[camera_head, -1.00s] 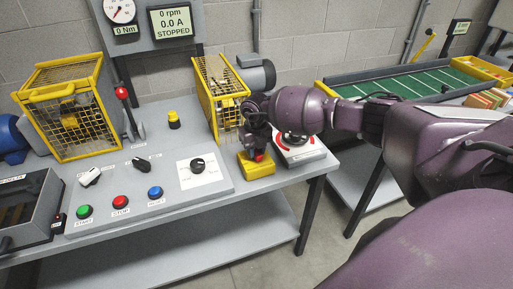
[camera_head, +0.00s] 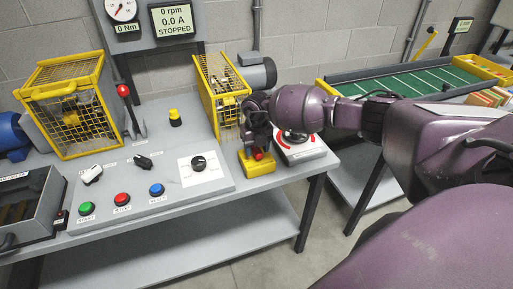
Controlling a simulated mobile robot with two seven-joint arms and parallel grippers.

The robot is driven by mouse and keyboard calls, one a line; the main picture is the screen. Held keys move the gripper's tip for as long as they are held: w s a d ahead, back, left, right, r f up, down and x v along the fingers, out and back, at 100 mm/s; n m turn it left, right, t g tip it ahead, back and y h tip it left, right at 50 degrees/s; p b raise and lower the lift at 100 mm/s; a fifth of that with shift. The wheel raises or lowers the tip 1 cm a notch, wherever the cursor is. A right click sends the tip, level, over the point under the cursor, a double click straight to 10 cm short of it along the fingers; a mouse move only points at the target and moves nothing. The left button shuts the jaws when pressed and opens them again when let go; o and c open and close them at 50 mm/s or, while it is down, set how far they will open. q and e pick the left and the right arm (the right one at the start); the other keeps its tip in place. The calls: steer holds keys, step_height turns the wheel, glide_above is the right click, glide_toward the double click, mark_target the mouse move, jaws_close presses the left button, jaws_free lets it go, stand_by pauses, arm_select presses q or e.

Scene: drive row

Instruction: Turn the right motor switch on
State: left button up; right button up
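The sloped grey control panel (camera_head: 215,186) carries a white rotary switch (camera_head: 92,174) on the left and a black rotary switch (camera_head: 143,162) to its right. Their small labels are too blurred to read. The display (camera_head: 172,21) reads 0 rpm, 0.0 A, STOPPED. My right gripper (camera_head: 259,153) points down over the yellow box with a red button (camera_head: 258,165), right of the panel and well apart from both switches. I cannot tell whether its fingers are open or whether they touch the button. My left gripper is out of view.
The panel also has a black dial (camera_head: 199,163) and green (camera_head: 86,208), red (camera_head: 122,199) and blue (camera_head: 156,190) buttons. Behind it stand a yellow cage (camera_head: 68,105), a red-knobbed lever (camera_head: 128,108) and a yellow-capped button (camera_head: 175,117). A white-and-red device (camera_head: 303,153) sits beside my gripper.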

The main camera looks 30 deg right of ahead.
mark_target(256, 148)
step_height(256, 148, up, 11)
stand_by(0.7)
steer(key=shift+f, duration=0.1)
stand_by(0.4)
